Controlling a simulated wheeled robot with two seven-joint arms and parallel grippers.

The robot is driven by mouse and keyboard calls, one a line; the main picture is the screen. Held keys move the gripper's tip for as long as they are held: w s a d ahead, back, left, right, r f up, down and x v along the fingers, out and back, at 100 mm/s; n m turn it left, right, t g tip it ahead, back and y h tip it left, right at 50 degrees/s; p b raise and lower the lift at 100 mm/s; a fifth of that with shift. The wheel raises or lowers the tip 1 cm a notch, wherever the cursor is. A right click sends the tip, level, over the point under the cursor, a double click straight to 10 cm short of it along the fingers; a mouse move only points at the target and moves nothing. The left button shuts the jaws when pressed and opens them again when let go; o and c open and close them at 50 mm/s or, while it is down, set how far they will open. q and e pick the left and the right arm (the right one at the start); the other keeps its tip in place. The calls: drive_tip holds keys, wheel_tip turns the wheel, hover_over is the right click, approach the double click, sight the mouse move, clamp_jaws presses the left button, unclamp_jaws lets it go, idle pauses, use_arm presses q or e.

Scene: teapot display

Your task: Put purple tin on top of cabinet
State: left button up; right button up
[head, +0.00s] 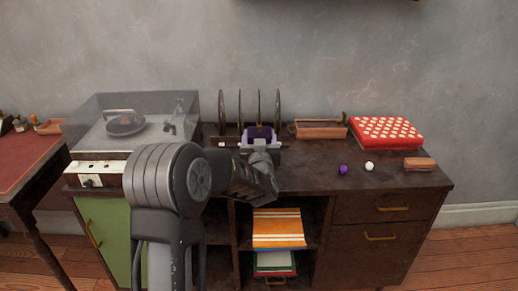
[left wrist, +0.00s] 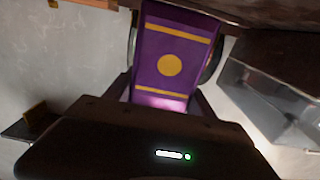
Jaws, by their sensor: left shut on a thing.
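The purple tin (head: 260,133) shows in the head view beyond my left gripper, in front of the disc rack. In the left wrist view the tin (left wrist: 172,62) fills the upper middle, with a yellow disc and yellow stripes on its face. My left gripper (head: 261,147) is shut on the tin. The dark wooden cabinet (head: 315,178) lies below, and the tin is over the rear middle of its top. Whether the tin touches the top cannot be told. My left arm hides part of the cabinet front. My right gripper is not in view.
A record player (head: 128,125) with a clear lid stands left. A rack with upright discs (head: 222,110) stands close behind the tin. A wooden tray (head: 320,129), a red patterned box (head: 385,131), a purple ball (head: 343,169), a white ball (head: 369,166) and a small wooden block (head: 419,164) are right.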

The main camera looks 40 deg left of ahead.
use_arm(q)
drive_tip(key=shift+f+b, duration=0.3)
drive_tip(key=shift+f, duration=1.45)
drive_tip(key=shift+f, duration=0.15)
drive_tip(key=o, duration=1.6)
drive_tip(key=v, duration=1.2)
